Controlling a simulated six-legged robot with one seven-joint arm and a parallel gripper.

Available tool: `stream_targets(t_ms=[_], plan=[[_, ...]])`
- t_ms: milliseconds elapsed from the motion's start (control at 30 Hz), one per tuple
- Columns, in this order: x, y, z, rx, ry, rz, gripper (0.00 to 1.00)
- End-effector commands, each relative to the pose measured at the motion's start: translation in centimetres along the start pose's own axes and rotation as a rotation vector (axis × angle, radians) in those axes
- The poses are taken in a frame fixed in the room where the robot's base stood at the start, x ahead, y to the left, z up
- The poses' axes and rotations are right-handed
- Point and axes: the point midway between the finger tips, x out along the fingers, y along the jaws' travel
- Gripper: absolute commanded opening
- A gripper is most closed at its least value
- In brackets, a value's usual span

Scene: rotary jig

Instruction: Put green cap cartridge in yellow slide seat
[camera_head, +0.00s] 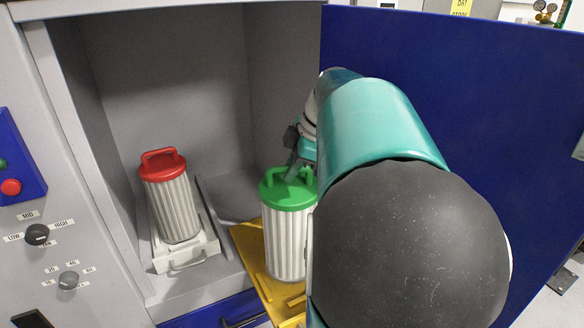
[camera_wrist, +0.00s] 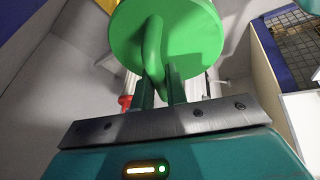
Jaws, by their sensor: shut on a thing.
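The green cap cartridge (camera_head: 284,238) has a ribbed pale body and a green lid with a loop handle. It stands close to upright over the yellow slide (camera_head: 252,262). Its lower end appears at the slide's surface, but I cannot tell whether it rests in the seat, since my arm hides the right side. My gripper (camera_head: 292,171) is at the top of the lid, shut on the handle. In the wrist view the two fingers (camera_wrist: 160,90) meet the green handle (camera_wrist: 152,45), with the lid filling the upper middle.
A red cap cartridge (camera_head: 172,205) stands on a white slide (camera_head: 196,258) to the left inside the grey cabinet. A grey divider separates the slides. A blue open door (camera_head: 480,130) flanks my arm on the right. Knobs (camera_head: 37,235) are on the left panel.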

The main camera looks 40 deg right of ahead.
Motion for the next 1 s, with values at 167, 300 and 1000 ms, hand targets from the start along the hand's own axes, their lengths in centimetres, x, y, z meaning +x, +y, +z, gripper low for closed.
stream_targets(t_ms=[167,300,1000], plan=[[2.1,-0.3,0.9,-0.001,0.002,0.002,0.00],[2.8,-0.3,1.2,-0.001,0.002,0.004,0.00],[6.0,-0.8,2.7,-0.001,0.001,0.001,0.32]])
